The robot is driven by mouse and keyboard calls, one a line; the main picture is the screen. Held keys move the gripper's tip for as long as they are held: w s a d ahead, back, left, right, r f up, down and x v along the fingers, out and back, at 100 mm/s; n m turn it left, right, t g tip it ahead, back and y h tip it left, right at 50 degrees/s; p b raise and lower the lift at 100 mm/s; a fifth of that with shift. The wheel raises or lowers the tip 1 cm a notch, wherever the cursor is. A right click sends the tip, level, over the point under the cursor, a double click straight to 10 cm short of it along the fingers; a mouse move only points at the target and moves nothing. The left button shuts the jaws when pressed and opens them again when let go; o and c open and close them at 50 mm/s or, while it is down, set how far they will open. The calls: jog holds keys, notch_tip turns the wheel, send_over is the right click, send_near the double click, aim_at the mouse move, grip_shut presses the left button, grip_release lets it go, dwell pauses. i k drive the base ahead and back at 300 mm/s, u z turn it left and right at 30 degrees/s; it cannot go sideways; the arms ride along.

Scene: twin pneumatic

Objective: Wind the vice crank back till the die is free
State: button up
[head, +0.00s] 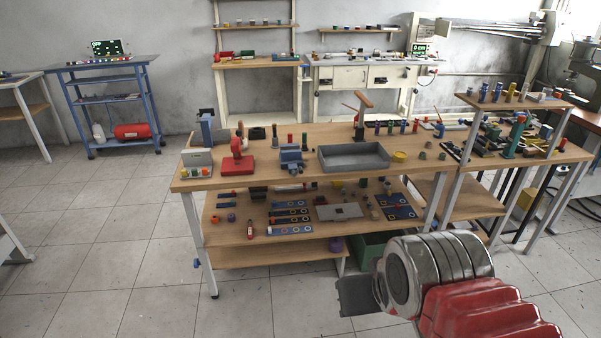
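A small blue vice-like block (291,156) stands on the wooden workbench top (255,180), left of a grey tray. It is too small in this view to make out a crank or a die in its jaws. My arm, with silver rings and a red ribbed part, reaches in from the lower right. My gripper (357,296) shows as a dark flat piece at the arm's left end, low in front of the bench and well apart from the blue block. Whether its fingers are apart cannot be seen.
A red press-like tool (237,162) stands left of the blue block, and the grey tray (353,158) lies to its right. A lower shelf (270,252) holds several small parts. A green bin (368,250) sits under the bench. Tiled floor on the left is clear.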

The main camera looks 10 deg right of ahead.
aim_at(299, 170)
jog(key=i, duration=1)
